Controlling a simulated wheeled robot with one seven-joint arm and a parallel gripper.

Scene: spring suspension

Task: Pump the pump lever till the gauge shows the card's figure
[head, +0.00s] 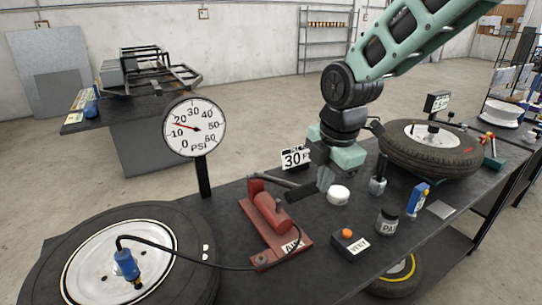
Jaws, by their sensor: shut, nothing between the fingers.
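The round white gauge (195,127) stands on a black post at the left. Its red needle points between 10 and 20, nearer 20. The red pump (270,211) is on the bench, labelled AIR. Its lever (301,192) reaches right and ends in a dark grip, low and close to level. My gripper (324,183) is shut and empty, pointing down at the lever's grip end. I cannot tell whether it touches the grip.
A black box with an orange button (347,234), labelled VENT, sits front right. A hose runs from the pump to the left tyre (175,240). Another tyre (428,150) lies back right.

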